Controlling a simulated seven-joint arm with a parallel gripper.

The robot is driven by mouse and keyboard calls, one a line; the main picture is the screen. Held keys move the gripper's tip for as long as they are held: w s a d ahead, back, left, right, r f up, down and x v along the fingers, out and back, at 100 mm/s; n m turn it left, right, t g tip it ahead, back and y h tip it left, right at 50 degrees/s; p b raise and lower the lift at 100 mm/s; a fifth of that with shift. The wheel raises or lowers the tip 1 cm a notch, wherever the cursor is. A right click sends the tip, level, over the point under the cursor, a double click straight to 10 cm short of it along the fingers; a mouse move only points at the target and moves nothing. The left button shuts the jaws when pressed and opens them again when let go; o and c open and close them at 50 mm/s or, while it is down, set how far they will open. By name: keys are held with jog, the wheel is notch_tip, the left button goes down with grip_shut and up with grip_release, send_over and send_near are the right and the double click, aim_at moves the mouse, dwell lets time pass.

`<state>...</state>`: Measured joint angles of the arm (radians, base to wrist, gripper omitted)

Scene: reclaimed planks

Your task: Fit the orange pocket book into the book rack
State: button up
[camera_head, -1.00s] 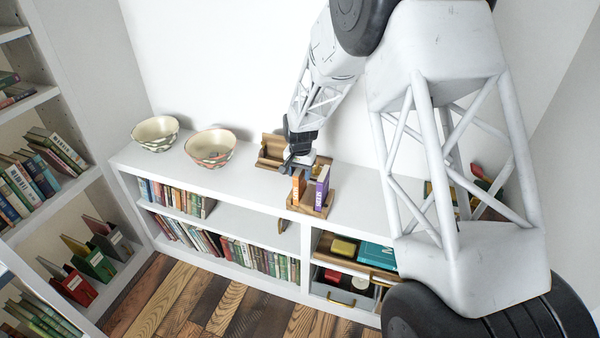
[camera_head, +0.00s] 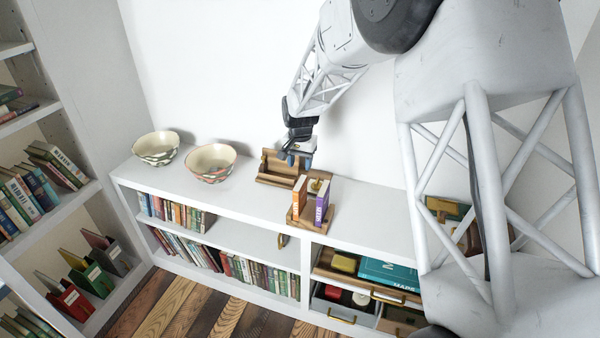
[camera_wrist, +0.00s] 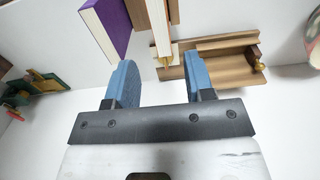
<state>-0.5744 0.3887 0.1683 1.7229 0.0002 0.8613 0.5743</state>
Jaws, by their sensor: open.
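The orange pocket book (camera_head: 299,192) stands upright at the left of the wooden book rack (camera_head: 298,222) on the white shelf top. A purple book (camera_head: 321,204) stands at its right in the same rack. My gripper (camera_head: 297,162) is open and empty, above and behind the books, apart from them. In the wrist view, its blue fingers (camera_wrist: 161,82) are spread with nothing between them. The purple book (camera_wrist: 113,24) is beyond the left finger. The orange book's lower part is partly hidden by the rack.
A wooden holder with a brass knob (camera_head: 270,177) stands behind and left of the rack, near the gripper. Two patterned bowls (camera_head: 156,148) (camera_head: 210,163) stand further left. The white top (camera_head: 250,196) is clear in front of them. A wall rises close behind.

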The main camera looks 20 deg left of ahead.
jog(key=shift+r, duration=0.85)
dwell(0.3)
jog(key=s+d+r, duration=0.4)
jog(key=d+r, duration=0.2)
jog(key=d, duration=0.3)
jog(key=s+d+r+t, duration=0.1)
jog(key=s+d+r, duration=0.4)
jog(key=d, duration=0.4)
jog(key=s+d+r, duration=0.4)
jog(key=d+r, duration=0.2)
jog(key=d, duration=0.3)
jog(key=s+d, duration=1)
jog(key=s, duration=0.4)
jog(key=s+d+t, duration=0.1)
jog(key=s+d, duration=0.8)
jog(key=s, duration=0.6)
jog(key=shift+d+t, duration=0.3)
jog(key=shift+d, duration=0.1)
